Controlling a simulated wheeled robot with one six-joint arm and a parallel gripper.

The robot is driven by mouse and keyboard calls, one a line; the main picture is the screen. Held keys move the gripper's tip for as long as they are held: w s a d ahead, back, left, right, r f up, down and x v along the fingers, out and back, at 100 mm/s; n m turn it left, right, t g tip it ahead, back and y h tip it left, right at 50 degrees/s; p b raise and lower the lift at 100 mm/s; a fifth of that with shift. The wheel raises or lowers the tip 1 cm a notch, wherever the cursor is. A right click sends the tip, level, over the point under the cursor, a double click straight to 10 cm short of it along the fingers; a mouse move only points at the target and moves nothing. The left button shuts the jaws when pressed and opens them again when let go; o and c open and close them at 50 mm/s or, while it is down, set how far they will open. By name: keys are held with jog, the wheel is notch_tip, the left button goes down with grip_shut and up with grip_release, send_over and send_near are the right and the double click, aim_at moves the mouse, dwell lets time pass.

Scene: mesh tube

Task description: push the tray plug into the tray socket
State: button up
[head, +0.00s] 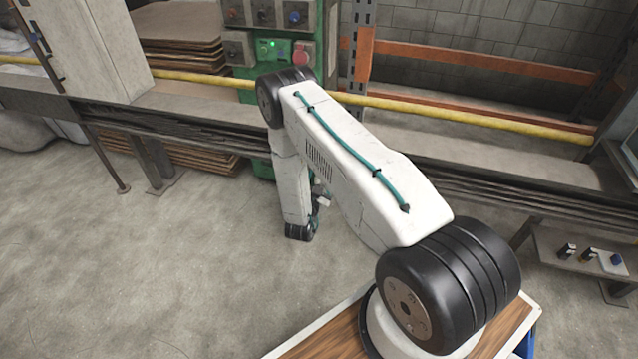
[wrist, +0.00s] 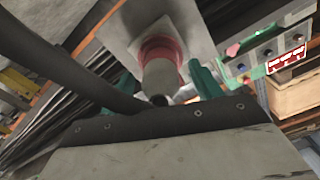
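In the wrist view a grey cylindrical body (wrist: 161,77), which looks like the tray plug, lines up with a red ring (wrist: 160,50), which looks like the tray socket, on a flat grey plate (wrist: 120,22). Whether the plug is seated is unclear. My gripper (wrist: 163,80) has its two teal fingers on either side of the grey body, with some gap seeming to show beside it. In the head view the gripper, plug and socket are mostly hidden behind my white arm.
A thick black cable (wrist: 55,68) crosses the wrist view from the upper left towards the gripper. In the head view a yellow rail (head: 440,113) runs along the bench, a green control box (head: 272,50) stands behind my arm, and concrete floor (head: 130,270) lies clear at left.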

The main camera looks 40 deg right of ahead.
jog(key=v, duration=0.8)
dwell(0.5)
